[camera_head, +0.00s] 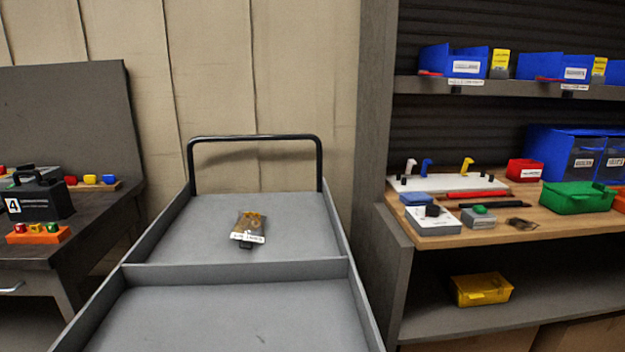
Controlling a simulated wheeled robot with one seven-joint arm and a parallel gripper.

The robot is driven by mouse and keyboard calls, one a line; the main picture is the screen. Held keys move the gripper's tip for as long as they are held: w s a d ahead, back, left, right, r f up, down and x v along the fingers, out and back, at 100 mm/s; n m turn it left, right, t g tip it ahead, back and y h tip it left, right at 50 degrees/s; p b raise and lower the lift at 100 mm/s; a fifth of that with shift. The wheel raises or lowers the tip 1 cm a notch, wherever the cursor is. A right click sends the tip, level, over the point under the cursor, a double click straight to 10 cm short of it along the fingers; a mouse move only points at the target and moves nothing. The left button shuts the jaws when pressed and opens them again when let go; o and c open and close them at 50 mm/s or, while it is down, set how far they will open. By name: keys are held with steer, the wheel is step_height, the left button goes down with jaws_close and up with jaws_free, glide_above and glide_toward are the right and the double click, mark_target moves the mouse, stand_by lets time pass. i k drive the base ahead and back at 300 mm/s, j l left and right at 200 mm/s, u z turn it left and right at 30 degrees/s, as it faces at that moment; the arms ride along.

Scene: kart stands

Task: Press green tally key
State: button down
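A small grey box with a green top piece (480,209) stands near the front edge of the wooden bench on the right. I cannot tell from this view which green piece is the tally key, nor whether either is pressed. My gripper is not in view.
A grey two-section cart (235,272) with a black handle stands in the middle, holding a small labelled bag (249,228). The wooden bench (450,240) has a white box with a black knob (433,219), a red tool and a green bin (578,198). A black box marked 4 (40,204) stands behind the orange block.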

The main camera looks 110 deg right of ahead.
mark_target(479, 208)
steer(key=k+l+u, duration=0.1)
steer(key=k, duration=1.65)
steer(key=k+z, duration=0.1)
steer(key=z, duration=1.55)
